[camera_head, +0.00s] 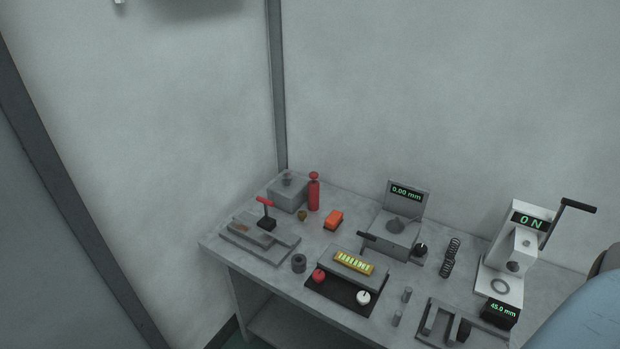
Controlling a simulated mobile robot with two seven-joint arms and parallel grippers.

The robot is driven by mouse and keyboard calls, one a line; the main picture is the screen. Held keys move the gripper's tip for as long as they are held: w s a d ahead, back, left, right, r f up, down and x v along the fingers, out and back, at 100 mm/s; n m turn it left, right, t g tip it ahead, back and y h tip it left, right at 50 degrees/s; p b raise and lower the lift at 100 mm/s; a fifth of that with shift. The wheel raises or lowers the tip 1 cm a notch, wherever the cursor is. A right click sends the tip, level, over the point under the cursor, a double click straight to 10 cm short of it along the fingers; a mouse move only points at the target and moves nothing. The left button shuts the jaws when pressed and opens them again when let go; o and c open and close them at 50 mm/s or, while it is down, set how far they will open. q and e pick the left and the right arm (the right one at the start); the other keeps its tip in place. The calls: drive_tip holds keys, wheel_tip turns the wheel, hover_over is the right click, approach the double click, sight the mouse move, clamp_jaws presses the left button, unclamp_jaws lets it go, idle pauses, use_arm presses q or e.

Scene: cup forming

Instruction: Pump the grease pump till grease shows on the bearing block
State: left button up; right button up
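A red upright cylinder with a round red knob on top (313,195), which looks like the grease pump, stands at the back left of the bench. A grey block (288,198) stands just left of it, with a small dark round part on top; it looks like the bearing block. I cannot make out any grease on it at this size. Neither of my grippers is in view.

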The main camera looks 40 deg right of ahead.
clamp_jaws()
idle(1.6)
